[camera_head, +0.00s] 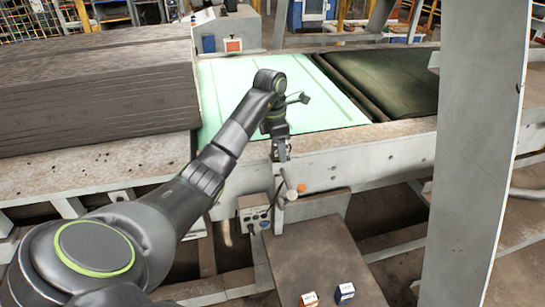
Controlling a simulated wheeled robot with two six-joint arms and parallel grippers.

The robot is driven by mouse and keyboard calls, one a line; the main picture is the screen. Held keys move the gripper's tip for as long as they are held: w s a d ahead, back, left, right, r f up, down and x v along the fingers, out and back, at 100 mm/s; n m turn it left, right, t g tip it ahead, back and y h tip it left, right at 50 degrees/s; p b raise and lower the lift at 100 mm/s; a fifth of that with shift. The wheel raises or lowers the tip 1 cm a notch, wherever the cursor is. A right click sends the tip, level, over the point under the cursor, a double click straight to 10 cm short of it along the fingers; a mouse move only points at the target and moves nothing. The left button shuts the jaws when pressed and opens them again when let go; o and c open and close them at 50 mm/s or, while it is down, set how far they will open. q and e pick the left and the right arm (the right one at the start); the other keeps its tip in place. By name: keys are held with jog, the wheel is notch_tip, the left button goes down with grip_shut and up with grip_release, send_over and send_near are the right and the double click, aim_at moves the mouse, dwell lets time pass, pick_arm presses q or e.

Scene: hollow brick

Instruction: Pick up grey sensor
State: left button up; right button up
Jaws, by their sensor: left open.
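My left gripper (281,158) points down at the edge of the conveyor frame and is open. Just below its fingertips is a small light-grey rod-shaped part (290,184), which looks like the grey sensor, though it is too small to be sure. An orange round piece (302,187) sits at its right side. The part is at the top of a pale post (279,208). I cannot tell whether the fingers touch it. My right gripper is not in view.
A grey control box (254,214) is left of the post. A stack of grey boards (100,95) stands left, a green panel (320,95) behind, a large grey column (475,150) right.

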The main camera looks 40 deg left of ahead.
pick_arm(q)
jog(key=shift+d+r, duration=0.1)
jog(key=shift+s+d+r, duration=0.1)
jog(key=shift+s+d, duration=0.05)
jog(key=shift+d, duration=0.2)
jog(key=c, duration=0.4)
jog(key=shift+a, duration=0.1)
jog(key=c, duration=0.5)
jog(key=shift+c, duration=1)
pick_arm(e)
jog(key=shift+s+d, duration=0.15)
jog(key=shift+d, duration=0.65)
pick_arm(q)
jog(key=shift+r, duration=0.1)
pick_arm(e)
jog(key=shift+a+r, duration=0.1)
